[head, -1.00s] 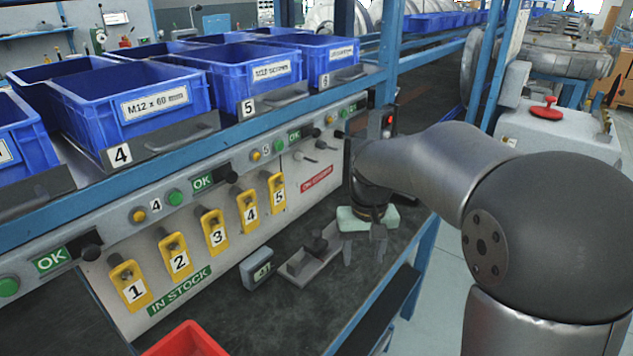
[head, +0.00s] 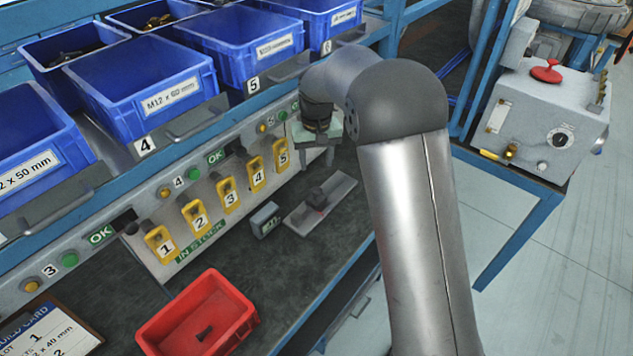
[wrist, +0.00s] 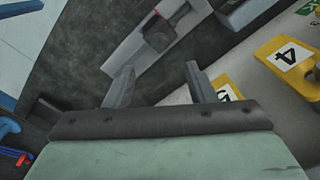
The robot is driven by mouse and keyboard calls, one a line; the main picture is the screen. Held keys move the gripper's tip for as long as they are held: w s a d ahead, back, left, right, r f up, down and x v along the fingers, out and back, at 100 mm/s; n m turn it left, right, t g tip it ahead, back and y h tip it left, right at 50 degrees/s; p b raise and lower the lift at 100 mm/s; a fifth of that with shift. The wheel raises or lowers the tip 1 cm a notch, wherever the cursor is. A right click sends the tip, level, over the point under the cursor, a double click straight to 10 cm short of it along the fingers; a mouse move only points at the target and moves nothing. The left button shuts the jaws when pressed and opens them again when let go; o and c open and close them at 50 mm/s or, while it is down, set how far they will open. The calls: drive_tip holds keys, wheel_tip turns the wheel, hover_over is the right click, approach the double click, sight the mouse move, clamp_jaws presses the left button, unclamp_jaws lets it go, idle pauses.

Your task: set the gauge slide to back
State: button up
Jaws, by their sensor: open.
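The gauge slide is a dark block (head: 317,197) on a long pale grey track (head: 338,190) lying on the dark bench top; it sits around the middle of the track. A small grey gauge box (head: 265,219) with a display stands just left of the track. My gripper (head: 317,158) is open and empty, above the bench behind the slide, near yellow tag 5. In the wrist view its two fingers (wrist: 158,72) are apart with bare bench between them. The dark block (wrist: 160,35) and track (wrist: 125,62) lie beyond the fingertips, not touched.
Yellow numbered tags (head: 194,217) hang on the panel close behind the gauge. A red bin (head: 160,327) holding a small dark part stands at the front left. Blue bins (head: 145,85) fill the shelf above. Bench top around the track is mostly clear.

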sight(316, 189)
wheel_tip(316, 189, down, 10)
drive_tip(key=shift+r+p, duration=0.25)
drive_tip(key=shift+p, duration=0.25)
